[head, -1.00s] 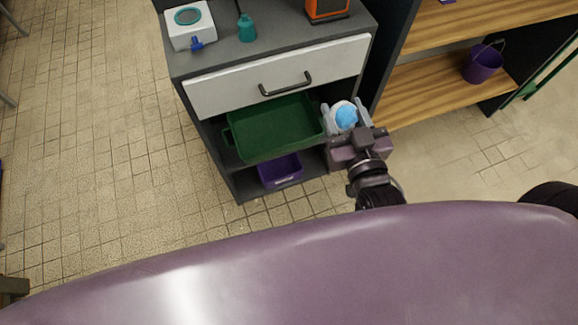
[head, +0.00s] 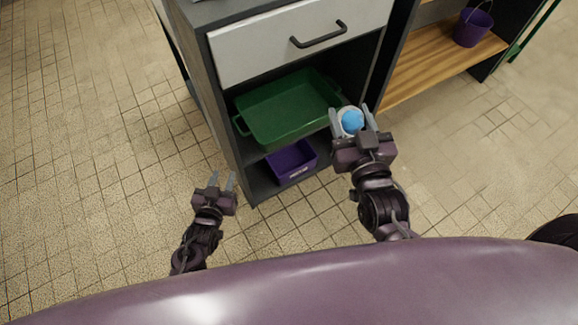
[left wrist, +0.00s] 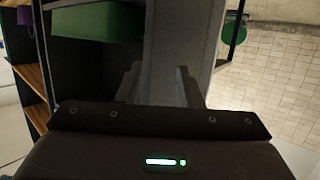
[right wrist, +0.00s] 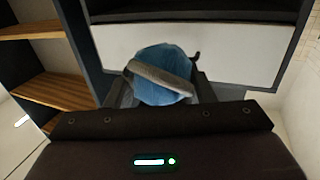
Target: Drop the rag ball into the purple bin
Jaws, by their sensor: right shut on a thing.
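The rag ball (head: 351,121) is blue and whitish. My right gripper (head: 352,112) is shut on it, in front of the right side of the cabinet. In the right wrist view the ball (right wrist: 160,62) is blue with a grey band and sits between the fingers. The purple bin (head: 291,163) has a pale label and stands on the cabinet's bottom shelf, below and left of the ball. Its rear is hidden by the shelf above. My left gripper (head: 222,178) is open and empty, left of the cabinet's front corner; its parted fingers also show in the left wrist view (left wrist: 160,88).
A green tray (head: 285,108) sits on the shelf above the bin, under a white drawer (head: 290,42) with a black handle. A purple bucket (head: 472,29) stands on a wooden shelf (head: 430,64) at right. The tiled floor at left is clear.

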